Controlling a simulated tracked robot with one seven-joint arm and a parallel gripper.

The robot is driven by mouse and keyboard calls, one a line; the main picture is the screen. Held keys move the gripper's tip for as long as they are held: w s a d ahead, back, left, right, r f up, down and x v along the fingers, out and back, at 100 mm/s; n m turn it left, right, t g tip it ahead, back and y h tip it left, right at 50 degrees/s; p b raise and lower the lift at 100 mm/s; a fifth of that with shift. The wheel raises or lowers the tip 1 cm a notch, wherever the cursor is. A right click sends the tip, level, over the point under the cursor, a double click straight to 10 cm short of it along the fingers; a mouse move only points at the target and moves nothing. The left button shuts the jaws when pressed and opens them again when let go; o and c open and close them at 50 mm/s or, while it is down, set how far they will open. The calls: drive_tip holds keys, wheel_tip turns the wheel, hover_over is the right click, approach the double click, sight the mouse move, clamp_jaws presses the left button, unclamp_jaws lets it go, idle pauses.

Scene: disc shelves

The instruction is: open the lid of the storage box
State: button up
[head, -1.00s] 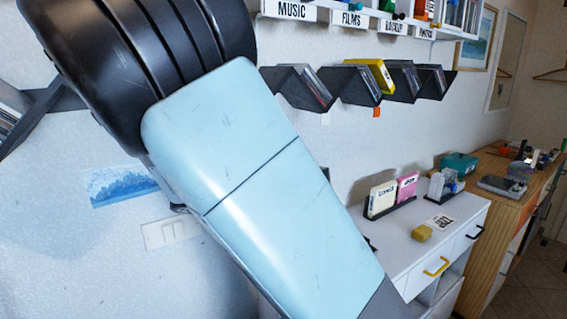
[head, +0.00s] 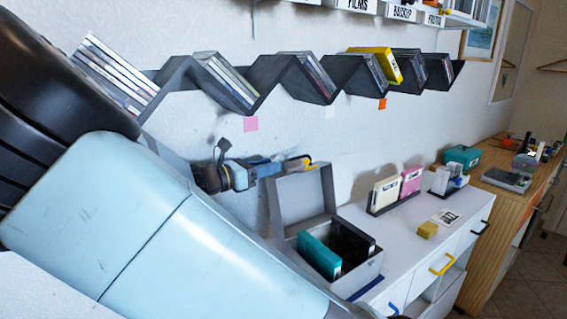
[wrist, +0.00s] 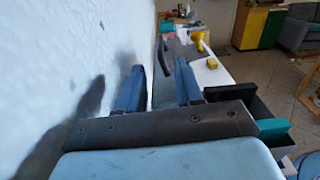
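The grey storage box (head: 367,272) stands on the white cabinet in the head view, with teal and black cases inside. Its grey lid (head: 300,195) is raised, standing roughly upright at the box's back left side. My gripper (head: 296,163) is at the lid's upper edge, close to the wall; I cannot tell whether it touches the lid. In the wrist view my gripper (wrist: 158,85) has its two blue fingers apart with nothing clearly between them. A teal case (wrist: 272,128) in the box shows at lower right there. A small yellow piece shows by the fingertips in the head view.
A zigzag wall shelf (head: 345,90) with discs runs above. Right of the box are a rack with white and pink cases (head: 411,180), a yellow block (head: 428,230) and a printed card (head: 445,217). The wall is close on my gripper's left in the wrist view.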

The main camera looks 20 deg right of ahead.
drive_tip(key=x, duration=0.5)
drive_tip(key=shift+w+d, duration=0.1)
drive_tip(key=shift+d, duration=0.25)
drive_tip(key=shift+c, duration=0.5)
clamp_jaws()
